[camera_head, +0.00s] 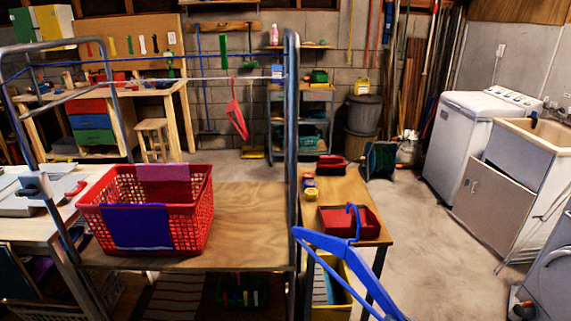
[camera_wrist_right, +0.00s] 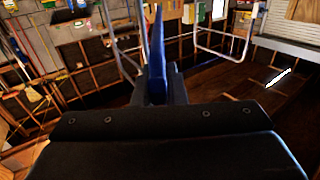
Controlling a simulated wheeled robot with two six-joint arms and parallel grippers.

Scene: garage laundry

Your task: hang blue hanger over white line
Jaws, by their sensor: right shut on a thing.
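The blue hanger (camera_head: 337,245) is at the lower right of the head view, its hook (camera_head: 353,220) pointing up and its lower end cut off by the bottom edge. In the right wrist view my right gripper (camera_wrist_right: 158,88) is shut on the blue hanger (camera_wrist_right: 156,52), which stands up between the fingers. The white line (camera_head: 205,79) runs across the metal rack, up and left of the hanger, well apart from it. A red-pink hanger (camera_head: 237,118) hangs from the line. My left gripper is out of view.
The rack's upright post (camera_head: 291,140) stands between the blue hanger and the line. A red basket (camera_head: 205,215) with purple and pink cloths sits on the wooden table (camera_head: 245,225). A red tray (camera_head: 335,222) lies on the bench behind the hanger.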

